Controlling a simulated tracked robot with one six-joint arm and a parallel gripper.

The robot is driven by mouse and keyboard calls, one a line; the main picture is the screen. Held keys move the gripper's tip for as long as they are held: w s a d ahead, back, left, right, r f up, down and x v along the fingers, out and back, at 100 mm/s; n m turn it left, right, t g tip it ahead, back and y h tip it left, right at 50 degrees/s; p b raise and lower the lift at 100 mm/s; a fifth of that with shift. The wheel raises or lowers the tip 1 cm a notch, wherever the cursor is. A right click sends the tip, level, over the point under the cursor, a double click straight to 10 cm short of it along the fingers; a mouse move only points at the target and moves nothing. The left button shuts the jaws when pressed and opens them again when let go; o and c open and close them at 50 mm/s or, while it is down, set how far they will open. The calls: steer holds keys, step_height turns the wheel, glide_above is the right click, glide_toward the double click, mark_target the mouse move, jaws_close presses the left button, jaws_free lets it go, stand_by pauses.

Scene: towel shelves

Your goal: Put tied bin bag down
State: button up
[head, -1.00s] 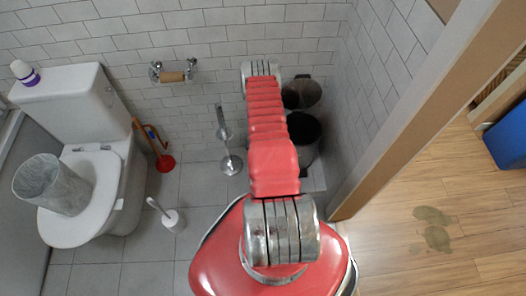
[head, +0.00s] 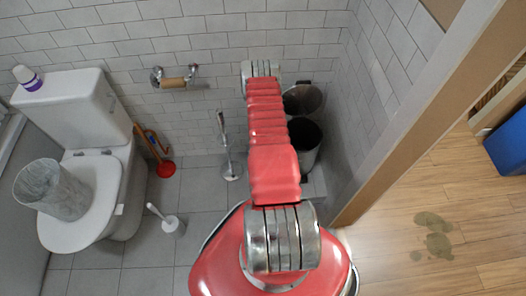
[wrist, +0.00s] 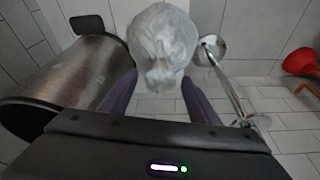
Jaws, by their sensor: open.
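In the wrist view the tied bin bag (wrist: 160,40) is a pale, whitish, crumpled bundle with its gathered knot towards me. My gripper (wrist: 160,88) has its two purple fingers spread, one on each side of the bag's near end. I cannot tell whether a finger touches the bag or whether the bag rests fully on the tiled floor. In the head view the bag and my gripper are hidden behind my red arm.
A metal bin (wrist: 75,85) stands close left of the bag; its dark opening shows in the head view (head: 305,133). A chrome stand (wrist: 228,85) is close right, with a red plunger (wrist: 300,62) beyond.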

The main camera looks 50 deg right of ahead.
steer(key=v, duration=1)
stand_by(0.7)
